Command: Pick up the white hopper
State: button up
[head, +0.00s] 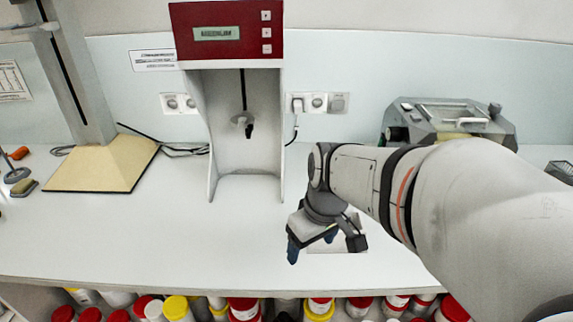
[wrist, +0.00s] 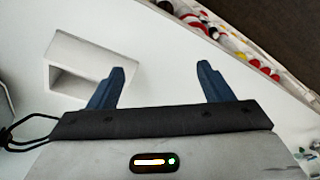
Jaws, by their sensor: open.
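The white hopper (wrist: 95,52) is a pale, box-like piece with a grey opening, lying on the white worktop in the wrist view. My gripper (wrist: 160,72) is open, with two blue fingers apart and nothing between them. The hopper is to the left of the fingers, partly behind the left one. In the head view my gripper (head: 311,243) hangs low over the front of the worktop. A pale patch of what looks like the hopper (head: 337,247) shows just beside and below it, mostly hidden by my wrist.
A red-topped machine (head: 227,35) stands at the back of the worktop (head: 130,235). A stand with a cream base (head: 102,165) is at left, a grey device (head: 450,122) at back right. Several coloured-lid jars (head: 243,308) sit below the front edge. The left-front worktop is clear.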

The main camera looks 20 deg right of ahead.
jog(key=o, duration=0.6)
jog(key=w+d+n+y+p, duration=0.1)
jog(key=w+d+n, duration=0.1)
jog(key=d+n, duration=0.1)
jog(key=w+d+n+p, duration=0.2)
jog(key=w+d+n, duration=0.1)
jog(key=shift+w+r+g+y, duration=0.1)
jog(key=shift+w+g+y, duration=0.1)
jog(key=shift+g+y, duration=0.2)
jog(key=shift+c, duration=0.2)
jog(key=w+d+f+n+p, duration=0.1)
jog(key=d, duration=0.1)
jog(key=w+d+f+n+y+p, duration=0.1)
jog(key=d+n, duration=0.1)
jog(key=w+d+f+n+p, duration=0.1)
jog(key=d+n, duration=0.1)
jog(key=shift+w+d+y, duration=0.1)
jog(key=shift+d+y, duration=0.05)
jog(key=shift+y, duration=0.25)
jog(key=p+x, duration=0.1)
jog(key=x, duration=0.2)
jog(key=p+x, duration=0.1)
jog(key=x, duration=0.2)
jog(key=shift+w, duration=0.25)
jog(key=shift+a+f, duration=0.25)
jog(key=shift+f, duration=0.05)
jog(key=shift+f+b, duration=0.25)
jog(key=shift+b, duration=0.65)
jog(key=c, duration=1)
